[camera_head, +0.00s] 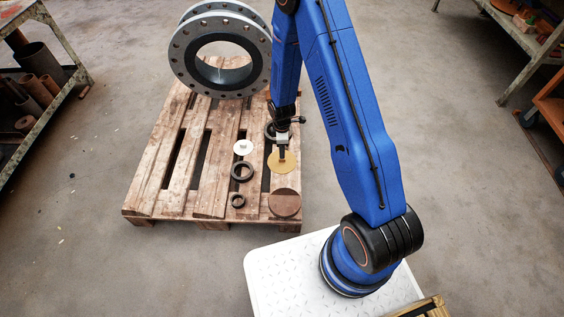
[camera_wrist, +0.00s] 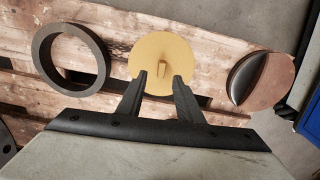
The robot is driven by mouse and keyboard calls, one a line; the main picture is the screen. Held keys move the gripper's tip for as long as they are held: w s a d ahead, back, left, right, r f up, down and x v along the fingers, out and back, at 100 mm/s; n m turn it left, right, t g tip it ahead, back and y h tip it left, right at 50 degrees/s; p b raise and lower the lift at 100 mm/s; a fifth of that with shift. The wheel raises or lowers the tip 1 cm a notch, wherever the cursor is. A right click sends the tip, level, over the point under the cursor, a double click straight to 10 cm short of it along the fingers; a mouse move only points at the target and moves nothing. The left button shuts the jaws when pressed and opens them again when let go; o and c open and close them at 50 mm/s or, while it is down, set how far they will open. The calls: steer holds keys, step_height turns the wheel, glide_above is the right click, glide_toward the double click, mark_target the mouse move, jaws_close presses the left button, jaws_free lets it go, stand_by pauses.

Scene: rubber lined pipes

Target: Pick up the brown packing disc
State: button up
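A flat golden-tan disc (camera_head: 283,162) lies on the wooden pallet, right of its middle. In the wrist view the tan disc (camera_wrist: 150,55) has a small raised tab near its centre. A darker reddish-brown disc (camera_head: 285,203) lies at the pallet's near right corner; its wrist-view image (camera_wrist: 275,80) shows a dark curved part on its left side. My gripper (camera_wrist: 160,78) is open and empty, its fingertips spread over the lower half of the tan disc, either side of the tab. I cannot tell whether they touch it.
A dark ring (camera_wrist: 42,50) lies left of the tan disc in the wrist view. A white disc (camera_head: 243,147), a black ring (camera_head: 242,171) and a smaller ring (camera_head: 238,201) lie on the pallet (camera_head: 165,185). A large flanged pipe ring (camera_head: 180,60) stands at its back.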

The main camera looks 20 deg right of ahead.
steer(key=shift+s+f, duration=0.15)
steer(key=shift+f, duration=2.45)
jaws_close()
